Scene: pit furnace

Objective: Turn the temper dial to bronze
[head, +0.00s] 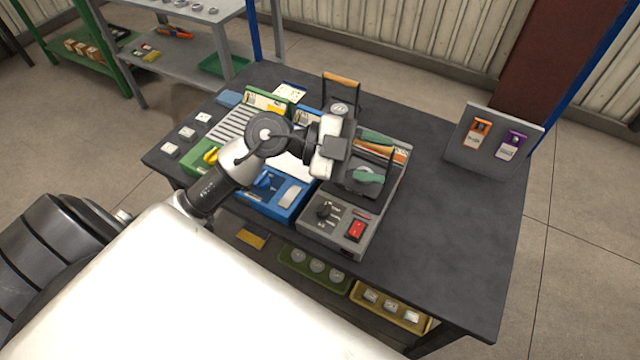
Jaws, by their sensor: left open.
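The temper dial (323,210) is a small black knob on the grey control panel (318,233) at the front of the bench unit. Small marks show beside it, too small to read, so I cannot tell its setting. A red switch (356,230) sits to its right on the same panel. My left gripper (358,172) is open, above the grey unit and behind the dial in the picture. It appears apart from the dial, and its fingertips are hard to make out against the dark parts. My right gripper is not in view.
A blue box (272,197) stands left of the panel. A tall orange-topped handle (341,79) rises behind my gripper. A grey stand (487,147) with orange and purple tags is at the right. The dark bench (435,235) is clear at right.

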